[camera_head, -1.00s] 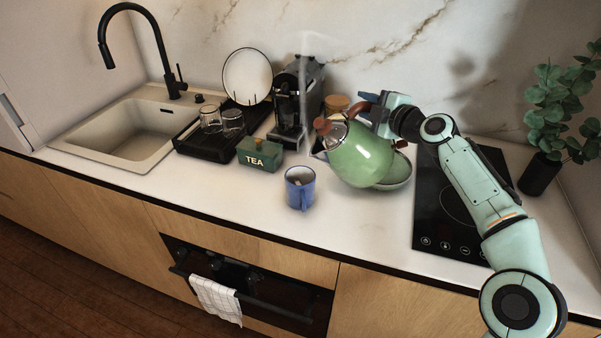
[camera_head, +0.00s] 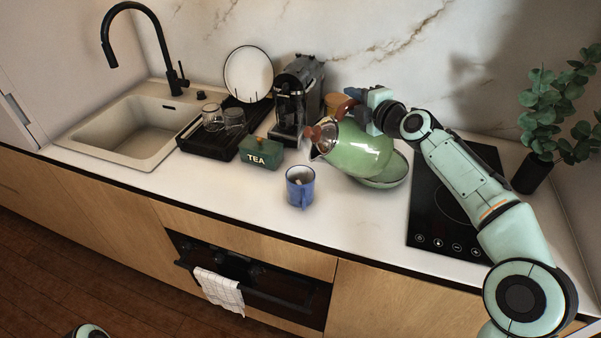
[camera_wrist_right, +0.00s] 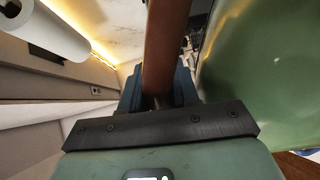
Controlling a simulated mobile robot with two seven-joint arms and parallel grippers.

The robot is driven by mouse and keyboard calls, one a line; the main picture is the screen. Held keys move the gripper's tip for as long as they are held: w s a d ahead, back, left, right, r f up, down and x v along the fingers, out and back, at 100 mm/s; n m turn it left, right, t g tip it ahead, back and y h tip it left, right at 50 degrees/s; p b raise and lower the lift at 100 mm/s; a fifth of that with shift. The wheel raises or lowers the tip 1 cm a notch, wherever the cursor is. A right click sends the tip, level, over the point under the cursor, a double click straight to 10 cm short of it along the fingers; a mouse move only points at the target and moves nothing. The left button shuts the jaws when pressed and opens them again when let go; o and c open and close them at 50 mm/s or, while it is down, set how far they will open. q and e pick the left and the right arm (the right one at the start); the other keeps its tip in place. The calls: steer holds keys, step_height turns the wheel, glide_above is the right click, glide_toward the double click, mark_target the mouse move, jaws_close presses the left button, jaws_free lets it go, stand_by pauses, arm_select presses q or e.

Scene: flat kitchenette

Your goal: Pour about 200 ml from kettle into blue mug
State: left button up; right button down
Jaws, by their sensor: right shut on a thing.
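The green kettle (camera_head: 358,150) is held off the counter, tipped to the left, with its metal lid and brown knob facing left. My right gripper (camera_head: 362,108) is shut on its brown handle (camera_head: 346,107). In the right wrist view the handle (camera_wrist_right: 165,45) runs between the fingers (camera_wrist_right: 160,95), with the kettle body (camera_wrist_right: 265,75) at right. The blue mug (camera_head: 300,196) stands upright on the counter, below and left of the kettle. A small pale thing shows inside it; its liquid level cannot be told. No stream shows from the kettle. My left gripper is out of view.
A green bowl (camera_head: 398,172) is below and right of the kettle. A green tea box (camera_head: 261,156), coffee machine (camera_head: 298,92) and drying rack (camera_head: 205,142) stand left and behind. The hob (camera_head: 432,222) is at right. Counter in front of the kettle is clear.

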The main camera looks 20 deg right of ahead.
mark_target(348, 104)
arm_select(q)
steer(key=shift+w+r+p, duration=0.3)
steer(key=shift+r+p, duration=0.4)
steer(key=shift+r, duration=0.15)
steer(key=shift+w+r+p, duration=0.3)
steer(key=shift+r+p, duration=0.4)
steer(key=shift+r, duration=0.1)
arm_select(e)
steer(key=shift+s+a+r+n+h, duration=0.15)
steer(key=shift+a+r+n, duration=0.15)
steer(key=shift+a+n, duration=0.25)
steer(key=shift+a+r+n+h, duration=0.15)
steer(key=shift+a+r+n, duration=0.15)
steer(key=shift+a, duration=0.4)
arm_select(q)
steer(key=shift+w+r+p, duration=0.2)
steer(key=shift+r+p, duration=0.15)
arm_select(e)
steer(key=shift+a+f+n, duration=0.2)
steer(key=shift+a+n, duration=0.15)
steer(key=shift+a, duration=0.35)
stand_by(1.4)
